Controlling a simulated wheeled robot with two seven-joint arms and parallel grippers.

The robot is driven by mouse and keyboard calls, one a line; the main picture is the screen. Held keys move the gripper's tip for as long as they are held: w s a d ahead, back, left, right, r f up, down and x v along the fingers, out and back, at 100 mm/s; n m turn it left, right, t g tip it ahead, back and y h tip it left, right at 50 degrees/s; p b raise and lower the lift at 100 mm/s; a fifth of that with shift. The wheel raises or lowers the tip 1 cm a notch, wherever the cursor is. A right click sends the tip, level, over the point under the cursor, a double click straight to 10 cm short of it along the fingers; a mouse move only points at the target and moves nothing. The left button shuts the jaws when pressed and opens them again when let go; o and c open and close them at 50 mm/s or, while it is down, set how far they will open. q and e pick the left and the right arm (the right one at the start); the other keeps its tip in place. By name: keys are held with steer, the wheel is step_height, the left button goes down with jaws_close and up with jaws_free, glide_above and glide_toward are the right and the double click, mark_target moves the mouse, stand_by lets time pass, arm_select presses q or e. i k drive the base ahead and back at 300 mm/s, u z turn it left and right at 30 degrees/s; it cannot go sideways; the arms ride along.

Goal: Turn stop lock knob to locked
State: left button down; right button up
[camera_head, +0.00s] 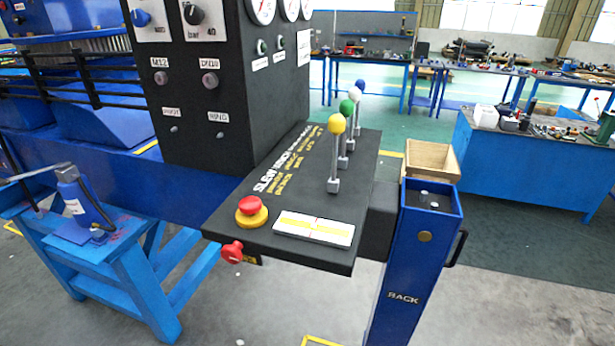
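A red knob (232,252) sticks out from the front edge of the black control console (290,262), near its left corner. A small yellow label shows beside it, too small and partly hidden to read. I cannot tell from its shape whether it stands at locked or unlocked. Just above it, on the console top, a red mushroom stop button (250,205) sits on a yellow base. No label in view names which one is the stop lock knob. Neither of my grippers is in view, and nothing touches the knob or the button.
Several upright levers with coloured balls, the nearest a yellow lever (336,125), stand on the console. A blue post marked RACK (402,295) stands at its right, with a wooden box (432,158) behind. A blue stand (140,285) is at left. Floor in front looks clear.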

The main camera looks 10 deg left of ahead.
mark_target(232, 254)
steer(key=z, duration=0.5)
steer(key=k, duration=1.1)
steer(key=u, duration=0.2)
